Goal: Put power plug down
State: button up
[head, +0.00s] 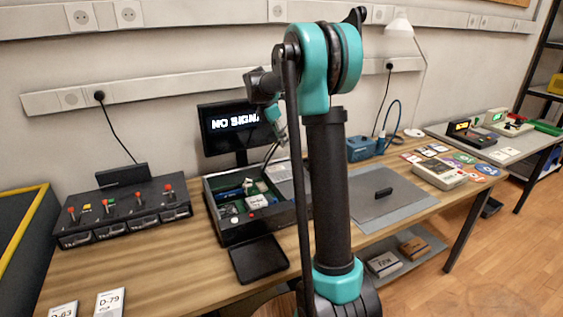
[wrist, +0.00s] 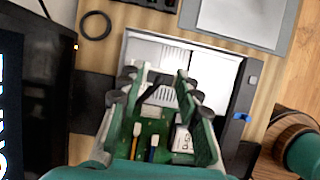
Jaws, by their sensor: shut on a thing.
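My gripper (head: 275,122) is at the end of my arm, in front of the monitor and above the open black case (head: 228,236); my arm partly hides it in the head view. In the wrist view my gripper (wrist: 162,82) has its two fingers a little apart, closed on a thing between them. I take this to be the power plug, but its outline is hard to make out against the case behind it. A thin dark cable (head: 270,155) shows below the gripper in the head view. Green boards and small parts lie inside the case.
A monitor (head: 236,124) reading "NO SIGNAL" stands behind the case. A black switch box (head: 128,214) is at left, a black tray (head: 258,260) in front. A grey mat (head: 385,205) at right has free room around a small black block. Wall sockets (head: 72,98) line the wall.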

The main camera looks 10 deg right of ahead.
notch_tip(320, 180, down, 10)
jog(key=shift+a, duration=0.1)
dwell(0.4)
jog(key=shift+f, duration=0.55)
jog(key=o, duration=1)
jog(key=v, duration=1.3)
jog(key=shift+d+r, duration=0.2)
jog(key=shift+d, duration=0.1)
